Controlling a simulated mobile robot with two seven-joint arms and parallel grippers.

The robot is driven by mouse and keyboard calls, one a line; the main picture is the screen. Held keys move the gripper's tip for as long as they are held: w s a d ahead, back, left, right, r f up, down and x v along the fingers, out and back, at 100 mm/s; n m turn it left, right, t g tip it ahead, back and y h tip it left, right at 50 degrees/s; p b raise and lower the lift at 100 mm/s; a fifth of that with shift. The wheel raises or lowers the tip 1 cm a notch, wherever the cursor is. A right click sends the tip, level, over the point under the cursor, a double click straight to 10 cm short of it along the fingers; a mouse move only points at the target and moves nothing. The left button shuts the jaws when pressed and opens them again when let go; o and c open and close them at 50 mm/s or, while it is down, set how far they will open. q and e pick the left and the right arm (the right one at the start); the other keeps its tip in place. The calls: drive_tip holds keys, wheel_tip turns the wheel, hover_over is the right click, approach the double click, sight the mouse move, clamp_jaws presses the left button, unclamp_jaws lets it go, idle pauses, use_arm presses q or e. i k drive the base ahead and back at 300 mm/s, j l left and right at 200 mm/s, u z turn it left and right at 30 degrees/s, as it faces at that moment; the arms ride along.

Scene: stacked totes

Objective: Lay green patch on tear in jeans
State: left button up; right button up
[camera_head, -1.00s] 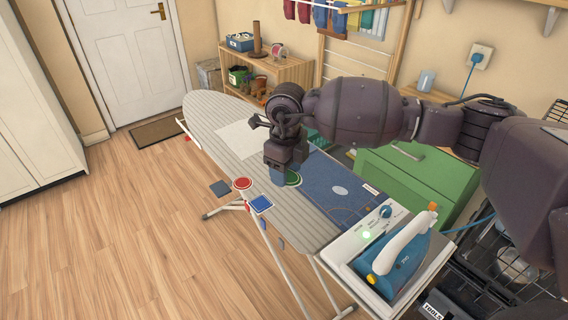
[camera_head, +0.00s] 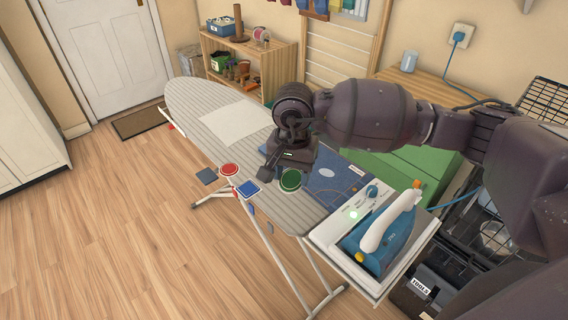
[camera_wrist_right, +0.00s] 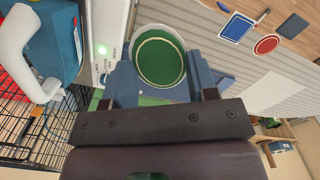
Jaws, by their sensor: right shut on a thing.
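The green patch (camera_head: 290,181) is round with a pale rim. My right gripper (camera_head: 280,175) is shut on it at the near edge of the ironing board. In the right wrist view the patch (camera_wrist_right: 160,62) shows between the two fingers (camera_wrist_right: 164,88). Whether it touches the board is hard to tell. The blue jeans (camera_head: 342,190) lie on the board to the right of the gripper, partly hidden by my arm. A light oval mark (camera_head: 326,173) shows on them; I cannot tell surely that it is the tear. My left gripper is not in view.
A red round patch (camera_head: 229,170) and a blue square patch (camera_head: 248,188) lie at the board's near edge. The iron (camera_head: 385,235) stands on its rest at the right end. A pale cloth (camera_head: 228,123) lies on the ironing board (camera_head: 190,95), whose far left part is clear.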

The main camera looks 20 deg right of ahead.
sight(327, 173)
drive_tip(key=i+j+z, duration=0.15)
drive_tip(key=z, duration=1.25)
drive_tip(key=j+z, duration=0.6)
drive_tip(key=k+j+z, duration=0.1)
drive_tip(key=j+z, duration=0.2)
drive_tip(key=j, duration=0.45)
